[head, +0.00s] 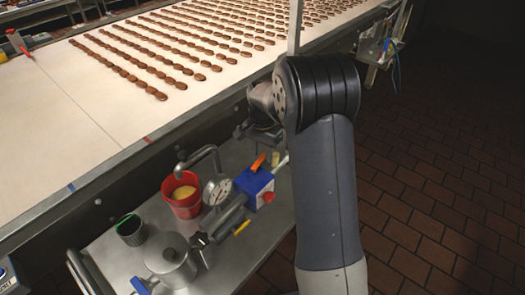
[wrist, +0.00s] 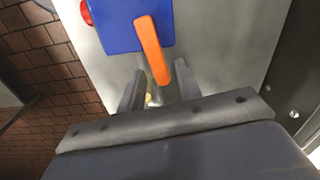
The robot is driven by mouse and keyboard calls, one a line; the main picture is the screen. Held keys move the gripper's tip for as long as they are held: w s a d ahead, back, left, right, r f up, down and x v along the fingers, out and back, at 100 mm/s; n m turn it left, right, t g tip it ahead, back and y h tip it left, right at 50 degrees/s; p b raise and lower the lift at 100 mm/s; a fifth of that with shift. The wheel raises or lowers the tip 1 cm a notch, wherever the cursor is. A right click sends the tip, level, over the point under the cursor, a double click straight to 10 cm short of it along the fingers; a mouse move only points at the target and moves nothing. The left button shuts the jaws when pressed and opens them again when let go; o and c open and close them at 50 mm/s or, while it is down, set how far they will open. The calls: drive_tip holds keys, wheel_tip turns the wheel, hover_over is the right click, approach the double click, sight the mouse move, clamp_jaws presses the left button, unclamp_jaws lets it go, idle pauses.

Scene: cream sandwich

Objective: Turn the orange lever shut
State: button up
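The orange lever (head: 258,162) is on top of a blue box (head: 253,183) on the metal cart. In the wrist view the lever (wrist: 151,48) runs from the blue box (wrist: 115,25) toward my gripper (wrist: 158,88). My gripper is open, with one finger on each side of the lever's free end. There is a gap between the lever and each finger in the picture; I cannot tell how far apart they are in depth. In the head view my arm hides most of the gripper.
The cart (head: 125,262) also holds a red bucket (head: 184,210) of yellow cream, a round gauge (head: 217,190), a metal pot (head: 172,262) and a dark cup (head: 131,231). A conveyor (head: 65,125) with rows of brown biscuits runs behind. Brick-tiled floor (head: 430,215) is open at right.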

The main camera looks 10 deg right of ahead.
clamp_jaws()
drive_tip(key=shift+w, duration=0.1)
drive_tip(key=a+n, duration=0.6)
drive_tip(key=n, duration=1)
drive_tip(key=shift+w+a, duration=0.15)
drive_tip(key=shift+w, duration=0.05)
idle(0.7)
drive_tip(key=shift+o, duration=0.8)
unclamp_jaws()
